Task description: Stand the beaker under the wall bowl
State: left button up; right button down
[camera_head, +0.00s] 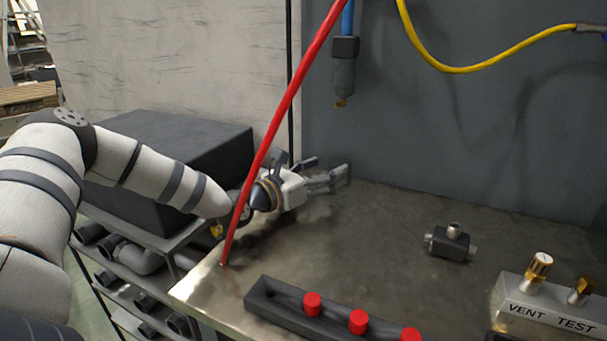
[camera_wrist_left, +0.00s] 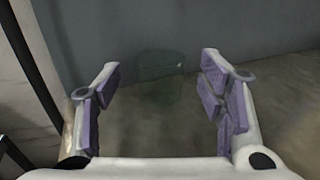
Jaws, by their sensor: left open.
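The wall bowl (camera_head: 343,75) is a small dark cylinder with a brass tip, hanging below a blue line on the grey wall. My left gripper (camera_head: 332,174) is over the far-left part of the bench, lower than the bowl and close to the wall. In the left wrist view my left gripper (camera_wrist_left: 160,98) is open, its purple pads wide apart. A faint, clear beaker (camera_wrist_left: 160,76) shows upright between and beyond the fingertips, not visibly touched by them. I cannot make out the beaker in the head view. My right gripper is not in view.
A red hose (camera_head: 285,105) slants in front of my left wrist. A black rail with red knobs (camera_head: 312,304) lies at the bench front. A small dark fitting (camera_head: 450,243) and a VENT/TEST block (camera_head: 547,306) are on the right. The bench (camera_head: 365,240) middle is clear.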

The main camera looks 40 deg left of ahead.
pick_arm(q)
jog(key=s, duration=0.3)
jog(key=s+a, duration=0.1)
jog(key=s, duration=0.1)
jog(key=shift+s+r+p, duration=0.15)
jog(key=shift+r+p, duration=0.1)
jog(key=shift+p, duration=0.05)
jog(key=shift+s+f, duration=0.15)
jog(key=shift+s, duration=0.55)
